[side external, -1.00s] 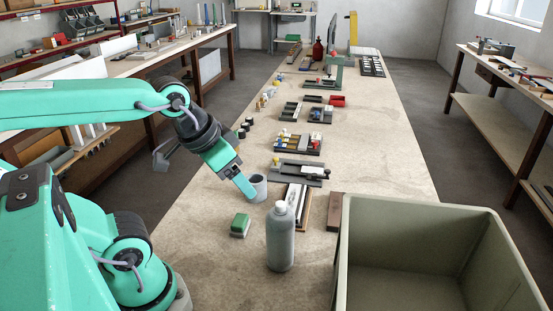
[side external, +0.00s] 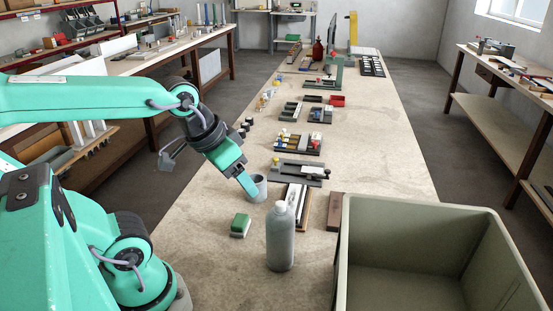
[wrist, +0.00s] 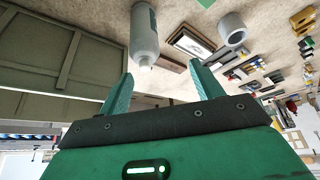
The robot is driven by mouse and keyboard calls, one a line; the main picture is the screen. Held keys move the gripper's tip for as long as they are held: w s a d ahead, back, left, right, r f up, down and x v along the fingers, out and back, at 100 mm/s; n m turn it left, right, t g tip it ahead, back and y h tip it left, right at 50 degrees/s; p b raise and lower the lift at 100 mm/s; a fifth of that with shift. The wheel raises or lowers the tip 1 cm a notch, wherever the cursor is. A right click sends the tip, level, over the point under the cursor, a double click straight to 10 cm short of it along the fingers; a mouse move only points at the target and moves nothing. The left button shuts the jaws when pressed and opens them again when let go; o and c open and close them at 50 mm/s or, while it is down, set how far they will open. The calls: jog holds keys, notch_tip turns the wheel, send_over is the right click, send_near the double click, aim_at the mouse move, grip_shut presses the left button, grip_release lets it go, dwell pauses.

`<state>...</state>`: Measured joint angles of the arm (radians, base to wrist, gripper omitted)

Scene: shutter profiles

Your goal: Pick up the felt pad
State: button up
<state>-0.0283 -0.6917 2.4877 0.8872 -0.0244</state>
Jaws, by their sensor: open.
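A green edge at the top of the wrist view (wrist: 177,4) looks like the same block, mostly cut off. My gripper (side external: 251,190) is tilted downward above the bench, behind the block in the side view and close to a grey cup. In the wrist view my gripper (wrist: 162,76) has its two teal fingers spread apart with nothing between them.
A grey bottle (side external: 281,238) stands right of the block. The grey cup (side external: 260,192) stands beside my fingers. A large olive crate (side external: 420,208) fills the right front. Dark and brown bars (side external: 333,212) lie behind the bottle. The bench left of the block is clear.

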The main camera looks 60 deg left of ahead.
jog(key=w+a+f+n+g, duration=0.2)
jog(key=w+a+f+n, duration=0.2)
jog(key=a+f, duration=0.15)
jog(key=n+g, duration=0.3)
jog(key=n, duration=0.1)
send_over(240, 220)
jog(key=f, duration=0.9)
jog(key=shift+d+f, duration=0.25)
jog(key=shift+f, duration=0.05)
jog(key=shift+a+f, duration=0.3)
jog(key=shift+f, duration=0.2)
jog(key=shift+f, duration=0.1)
jog(key=shift+f, duration=1.2)
jog(key=shift+f, duration=0.15)
jog(key=shift+f, duration=2.45)
